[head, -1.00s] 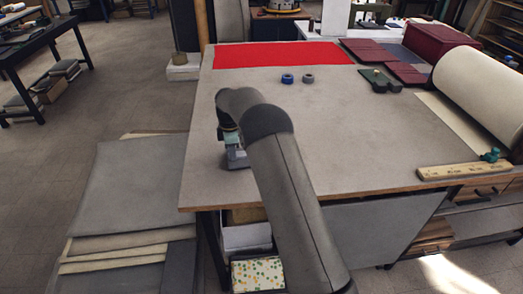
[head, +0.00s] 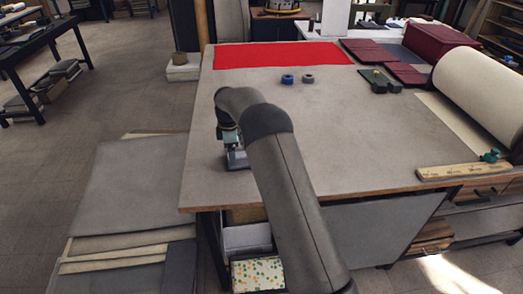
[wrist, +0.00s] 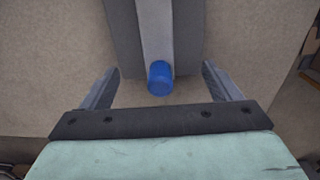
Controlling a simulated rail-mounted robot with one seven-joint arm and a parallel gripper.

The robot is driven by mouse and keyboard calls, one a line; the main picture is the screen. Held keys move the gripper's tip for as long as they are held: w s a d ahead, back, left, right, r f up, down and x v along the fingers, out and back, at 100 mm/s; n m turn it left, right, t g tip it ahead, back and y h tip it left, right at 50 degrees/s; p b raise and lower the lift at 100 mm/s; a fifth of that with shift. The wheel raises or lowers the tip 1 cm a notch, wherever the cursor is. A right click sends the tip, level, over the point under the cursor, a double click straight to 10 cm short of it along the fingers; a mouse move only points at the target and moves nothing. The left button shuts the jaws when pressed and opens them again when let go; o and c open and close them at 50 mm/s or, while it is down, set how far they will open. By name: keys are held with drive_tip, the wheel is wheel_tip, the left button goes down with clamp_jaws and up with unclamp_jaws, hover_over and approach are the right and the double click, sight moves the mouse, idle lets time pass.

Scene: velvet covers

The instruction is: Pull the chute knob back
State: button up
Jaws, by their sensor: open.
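The blue chute knob (wrist: 160,78) is a small round-ended cylinder in the wrist view. It sits at the near end of a pale strip (wrist: 155,28) running along the middle of a grey chute (wrist: 124,32). My gripper (wrist: 160,68) is open, with one finger on each side of the knob and a clear gap on both sides. No contact shows. In the head view my gripper (head: 234,150) is over the left part of the table, and my arm hides much of it. The knob cannot be made out there.
The worktable (head: 300,130) is mostly bare. A red cloth (head: 283,53) lies at its back, with blue and grey rings (head: 287,79) in front. A large cream roll (head: 480,92) and a wooden ruler (head: 462,171) are at the right.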

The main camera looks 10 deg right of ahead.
wheel_tip(320, 180, up, 6)
drive_tip(key=p, duration=0.3)
drive_tip(key=shift+r, duration=0.2)
drive_tip(key=shift+s+d+r, duration=0.1)
drive_tip(key=shift+s+r, duration=0.1)
drive_tip(key=shift+r, duration=0.1)
drive_tip(key=s+d+r+m+b, duration=0.1)
drive_tip(key=s+d+r+m, duration=0.2)
drive_tip(key=s, duration=0.4)
drive_tip(key=s+r+m, duration=0.3)
drive_tip(key=s+r, duration=0.2)
drive_tip(key=s, duration=0.2)
drive_tip(key=s+d+r+m+b, duration=0.1)
drive_tip(key=s+d+r+m, duration=0.2)
drive_tip(key=s, duration=0.4)
drive_tip(key=s+f+m, duration=0.2)
drive_tip(key=s+m, duration=0.2)
drive_tip(key=s, duration=0.8)
drive_tip(key=s+d+f+m+t+b, duration=0.1)
drive_tip(key=s+m, duration=0.3)
drive_tip(key=s, duration=0.7)
drive_tip(key=shift+s+f, duration=0.35)
drive_tip(key=shift+f, duration=0.2)
drive_tip(key=shift+d, duration=0.1)
